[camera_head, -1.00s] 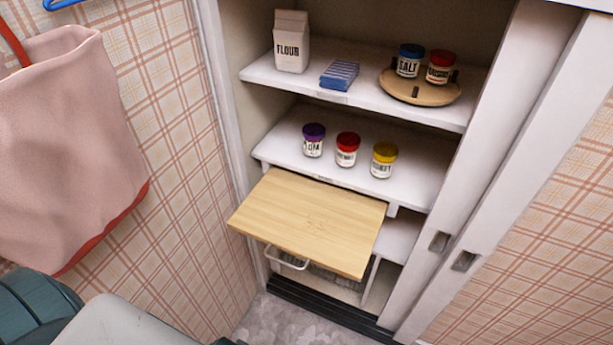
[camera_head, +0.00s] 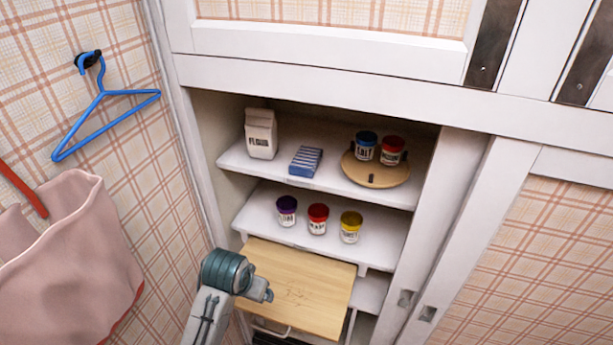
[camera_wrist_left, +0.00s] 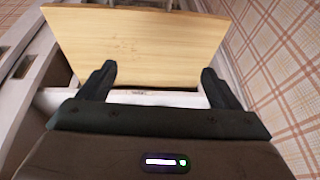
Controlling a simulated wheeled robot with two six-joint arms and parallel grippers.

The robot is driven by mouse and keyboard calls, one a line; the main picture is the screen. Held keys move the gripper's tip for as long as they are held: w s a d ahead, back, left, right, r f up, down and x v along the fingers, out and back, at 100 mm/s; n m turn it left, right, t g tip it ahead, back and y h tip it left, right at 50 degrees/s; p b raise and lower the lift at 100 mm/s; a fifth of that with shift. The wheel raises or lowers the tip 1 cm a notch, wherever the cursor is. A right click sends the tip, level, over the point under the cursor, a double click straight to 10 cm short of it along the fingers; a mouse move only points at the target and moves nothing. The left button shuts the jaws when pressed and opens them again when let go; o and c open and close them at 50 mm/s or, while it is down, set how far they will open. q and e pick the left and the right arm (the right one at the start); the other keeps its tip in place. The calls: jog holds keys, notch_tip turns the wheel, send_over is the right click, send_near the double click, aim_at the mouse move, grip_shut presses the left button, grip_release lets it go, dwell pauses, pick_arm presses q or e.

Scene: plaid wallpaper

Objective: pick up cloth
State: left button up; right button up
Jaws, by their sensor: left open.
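A small blue striped item (camera_head: 305,161), perhaps a folded cloth, lies on the cupboard's upper shelf. A large pink fabric piece with red trim (camera_head: 72,255), which looks like a bag, hangs at the left wall. I cannot tell which is the cloth. My left arm reaches up from below in the head view, its wrist in front of the pull-out wooden board (camera_head: 300,290). In the left wrist view my left gripper (camera_wrist_left: 158,76) is open and empty, with the board beyond its fingers. It is apart from both the striped item and the pink fabric. My right gripper is not in view.
A flour carton (camera_head: 261,134) stands left of the striped item, and a round wooden tray (camera_head: 375,175) with two jars stands right. Three jars stand on the shelf below, including a red-lidded jar (camera_head: 318,218). A blue hanger (camera_head: 103,95) hangs on the left wall.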

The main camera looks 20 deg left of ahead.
aim_at(304, 161)
pick_arm(q)
jog(key=shift+h, duration=0.3)
jog(key=w+d+r, duration=0.1)
jog(key=w+r, duration=0.4)
jog(key=w, duration=0.3)
jog(key=w+d+r+b, duration=0.1)
jog(key=w+r, duration=0.5)
jog(key=w, duration=0.3)
jog(key=w+d+r, duration=0.1)
jog(key=w+r, duration=0.5)
jog(key=w, duration=0.3)
jog(key=shift+w+d, duration=0.1)
jog(key=shift+d, duration=0.3)
jog(key=shift+w, duration=0.3)
jog(key=shift+w+r, duration=0.1)
jog(key=shift+w, duration=0.1)
jog(key=w+p, duration=0.2)
jog(key=w, duration=0.2)
jog(key=shift+w+p, duration=0.35)
jog(key=shift+p, duration=0.05)
jog(key=shift+w+f+p, duration=0.1)
jog(key=shift+f+p, duration=0.35)
jog(key=shift+f, duration=0.15)
jog(key=shift+f+t, duration=0.1)
jog(key=shift+t, duration=0.2)
